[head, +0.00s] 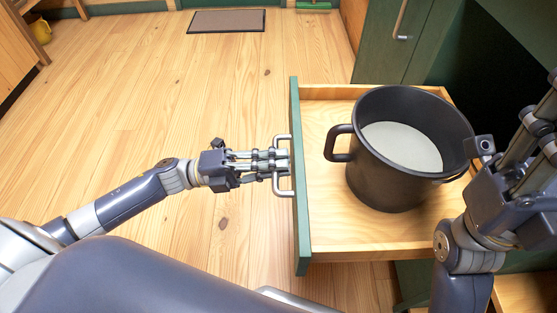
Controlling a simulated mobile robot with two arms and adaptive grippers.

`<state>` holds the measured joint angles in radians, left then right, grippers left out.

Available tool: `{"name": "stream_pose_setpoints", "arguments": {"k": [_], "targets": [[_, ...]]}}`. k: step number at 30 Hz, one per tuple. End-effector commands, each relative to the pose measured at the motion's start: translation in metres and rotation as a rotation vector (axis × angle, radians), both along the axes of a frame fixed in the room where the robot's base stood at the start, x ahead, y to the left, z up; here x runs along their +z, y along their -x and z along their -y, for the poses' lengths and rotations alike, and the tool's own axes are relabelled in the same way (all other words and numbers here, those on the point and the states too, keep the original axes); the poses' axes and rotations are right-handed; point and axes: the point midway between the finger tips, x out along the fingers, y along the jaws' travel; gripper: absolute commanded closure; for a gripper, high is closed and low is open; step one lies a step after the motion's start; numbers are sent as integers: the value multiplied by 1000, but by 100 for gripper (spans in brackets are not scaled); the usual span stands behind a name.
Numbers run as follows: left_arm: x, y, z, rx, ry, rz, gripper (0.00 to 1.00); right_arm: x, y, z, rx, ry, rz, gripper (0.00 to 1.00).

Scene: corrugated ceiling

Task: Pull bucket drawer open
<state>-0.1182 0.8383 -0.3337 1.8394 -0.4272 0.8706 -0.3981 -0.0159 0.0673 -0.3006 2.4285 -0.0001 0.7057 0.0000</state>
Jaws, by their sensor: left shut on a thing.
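A wooden drawer (322,233) with a green front stands pulled out of the green cabinet in the head view. A dark bucket (385,180) with a side handle stands upright in it, its inside pale at the bottom. My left gripper (281,162) is shut on the metal drawer handle (283,190) at the middle of the drawer front. My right gripper (535,115) is at the right edge, beside the bucket and partly cut off by the frame. Whether it is open or shut does not show clearly.
Green cabinet doors (385,40) with a metal handle stand behind the drawer. The wood floor (150,110) left of the drawer is clear. A brown mat (227,20) lies at the back, and a yellow object (41,31) sits at the far left.

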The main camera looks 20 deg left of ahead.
Motion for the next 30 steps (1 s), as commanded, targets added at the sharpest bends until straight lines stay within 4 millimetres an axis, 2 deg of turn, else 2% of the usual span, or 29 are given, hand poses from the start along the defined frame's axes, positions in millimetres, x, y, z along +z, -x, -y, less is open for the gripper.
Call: {"name": "stream_pose_setpoints", "arguments": {"k": [2,3,4,14,17,20,30], "targets": [[-1,0,0,1,-2,-2,100,0,0,0,0,0,0,60],[-1,0,0,1,-2,-2,86,0,0,0,0,0,0,60],[-2,0,0,1,-2,-2,80,0,0,0,0,1,1,60],[-1,0,0,1,-2,-1,80,5,4,1,-2,0,18,60],[-3,2,-6,3,-3,-4,80,4,4,1,-2,-1,17,60],[-6,6,-18,3,-5,-4,80,4,3,1,-1,0,15,60],[-20,30,-84,4,-5,-5,80,3,3,1,0,0,11,60]]}}
